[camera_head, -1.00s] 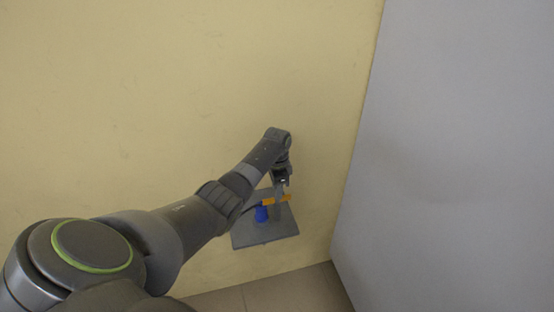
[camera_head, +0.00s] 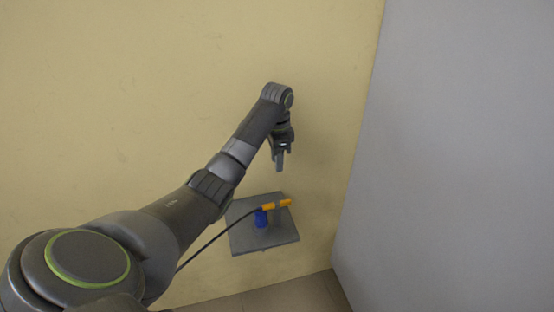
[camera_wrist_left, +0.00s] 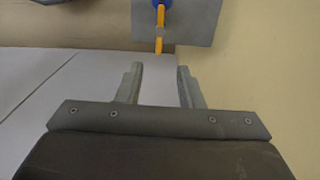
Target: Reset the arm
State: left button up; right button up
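My left gripper (camera_head: 281,160) is in front of the yellow wall, above the grey socket box in the head view. In the left wrist view my left gripper (camera_wrist_left: 160,85) has its two fingers apart with nothing between them. A grey square plate (camera_head: 279,235) is on the wall and bears a blue socket (camera_head: 261,219). The plate (camera_wrist_left: 200,22), blue part (camera_wrist_left: 161,3) and orange plug (camera_wrist_left: 159,30) also show at the top of the left wrist view. My right gripper is out of view.
The yellow wall (camera_head: 150,80) fills the left and middle. A large grey panel (camera_head: 460,150) stands at the right. The tiled floor (camera_head: 290,295) shows at the bottom. The dark cable (camera_head: 215,238) runs from the plug down behind my left arm.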

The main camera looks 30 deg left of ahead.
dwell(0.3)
pick_arm(q)
jog(key=s+d+f+n+t+y, duration=0.1)
jog(key=s+d+f+n, duration=0.15)
jog(key=s+f, duration=0.6)
jog(key=s+d+f+n+t, duration=0.1)
jog(key=s+d+f, duration=0.2)
jog(key=s+f, duration=0.6)
jog(key=s+d+r+n+t, duration=0.1)
jog(key=s+r+n, duration=0.15)
jog(key=s, duration=0.85)
jog(key=s+d+r+n+t, duration=0.1)
jog(key=s+d+r+n, duration=0.15)
jog(key=s, duration=0.85)
notch_tip(320, 180, down, 30)
jog(key=a+g+b, duration=0.2)
jog(key=b, duration=0.2)
jog(key=s+d+f+b, duration=0.1)
jog(key=s+f+b, duration=0.2)
jog(key=s+f, duration=1.1)
notch_tip(320, 180, down, 5)
jog(key=shift+s+r+g+b, duration=0.2)
jog(key=shift+s+g+b, duration=0.1)
jog(key=shift+s+g, duration=0.1)
